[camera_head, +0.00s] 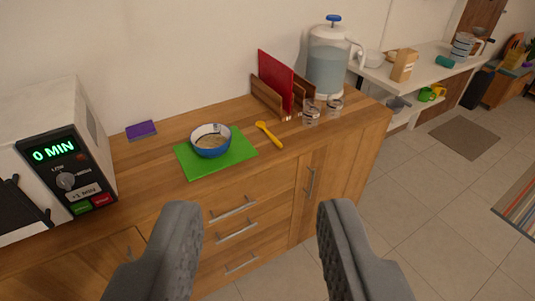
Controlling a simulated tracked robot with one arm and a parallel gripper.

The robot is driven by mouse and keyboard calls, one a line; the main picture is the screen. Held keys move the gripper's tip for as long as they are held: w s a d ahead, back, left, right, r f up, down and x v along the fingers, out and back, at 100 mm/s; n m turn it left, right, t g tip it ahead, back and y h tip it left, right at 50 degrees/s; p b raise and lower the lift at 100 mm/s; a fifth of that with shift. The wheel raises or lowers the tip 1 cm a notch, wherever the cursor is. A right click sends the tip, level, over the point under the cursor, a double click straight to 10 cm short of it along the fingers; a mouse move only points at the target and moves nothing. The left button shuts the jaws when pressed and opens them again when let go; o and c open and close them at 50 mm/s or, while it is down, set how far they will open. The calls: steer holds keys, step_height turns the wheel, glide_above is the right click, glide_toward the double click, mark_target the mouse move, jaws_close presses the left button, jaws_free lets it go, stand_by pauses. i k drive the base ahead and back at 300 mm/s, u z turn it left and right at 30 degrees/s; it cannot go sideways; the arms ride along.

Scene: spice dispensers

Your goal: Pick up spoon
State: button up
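A yellow spoon (268,134) lies on the wooden counter, just right of a green mat. Its bowl end points to the back left and its handle to the front right. My gripper (257,215) is open and empty at the bottom of the picture, with its two grey fingers wide apart. It is in front of the counter and nearer to the camera than the spoon, not touching it.
A blue bowl (210,140) with contents stands on the green mat (240,151). A microwave (70,165) is at the left. A red board (276,82) in a wooden rack, glasses (311,114) and a water dispenser (328,65) stand behind and right of the spoon.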

mark_target(260, 125)
steer(key=u, duration=0.05)
steer(key=k, duration=0.45)
steer(key=z, duration=0.65)
steer(key=i, duration=1.45)
steer(key=u, duration=0.3)
steer(key=i, duration=0.95)
steer(key=u, duration=0.7)
